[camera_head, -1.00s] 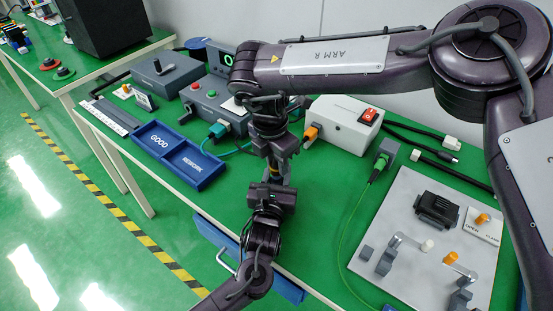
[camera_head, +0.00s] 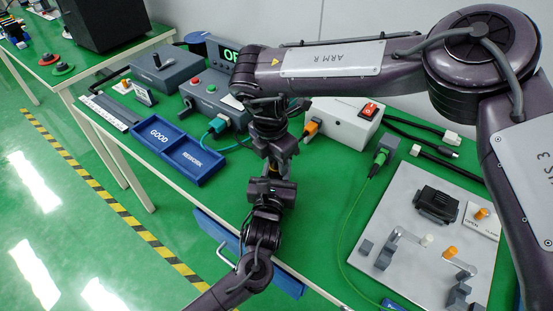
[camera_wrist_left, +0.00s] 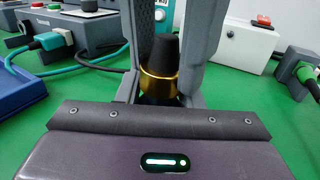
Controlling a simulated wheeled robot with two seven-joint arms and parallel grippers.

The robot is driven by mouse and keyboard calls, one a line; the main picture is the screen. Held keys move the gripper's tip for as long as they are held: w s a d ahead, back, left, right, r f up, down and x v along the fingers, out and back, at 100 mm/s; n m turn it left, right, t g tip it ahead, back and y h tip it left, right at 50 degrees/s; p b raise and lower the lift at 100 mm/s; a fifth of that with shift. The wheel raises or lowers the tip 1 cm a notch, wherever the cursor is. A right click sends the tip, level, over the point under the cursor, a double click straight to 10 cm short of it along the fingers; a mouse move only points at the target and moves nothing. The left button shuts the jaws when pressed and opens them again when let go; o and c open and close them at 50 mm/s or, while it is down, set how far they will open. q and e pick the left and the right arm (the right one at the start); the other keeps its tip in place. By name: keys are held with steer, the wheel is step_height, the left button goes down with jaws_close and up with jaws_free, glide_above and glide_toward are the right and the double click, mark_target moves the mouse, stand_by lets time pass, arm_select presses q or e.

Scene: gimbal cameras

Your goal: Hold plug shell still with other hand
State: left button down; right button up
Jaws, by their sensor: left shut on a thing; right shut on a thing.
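The plug shell is a dark tapered piece with a gold band, seen best in the left wrist view (camera_wrist_left: 160,72). It stands upright between the two grey fingers of my left gripper (camera_wrist_left: 172,55), which are shut on it. In the head view my left gripper (camera_head: 271,180) comes up from below, and only a small gold part shows between the grippers. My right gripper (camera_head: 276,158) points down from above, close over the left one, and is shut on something. Its fingertips and what they hold are mostly hidden.
A blue GOOD/REWORK tray (camera_head: 180,150) lies left of the grippers. Behind are a grey control box (camera_head: 215,100) and a white box with a red switch (camera_head: 343,120). A grey fixture board (camera_head: 425,240) lies to the right. Green bench shows between.

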steer(key=shift+f, duration=0.45)
steer(key=shift+s+d+f, duration=0.1)
steer(key=shift+d+f, duration=0.05)
steer(key=shift+f, duration=0.3)
steer(key=shift+r, duration=0.15)
steer(key=shift+r, duration=0.15)
stand_by(0.4)
steer(key=shift+r, duration=0.3)
stand_by(0.4)
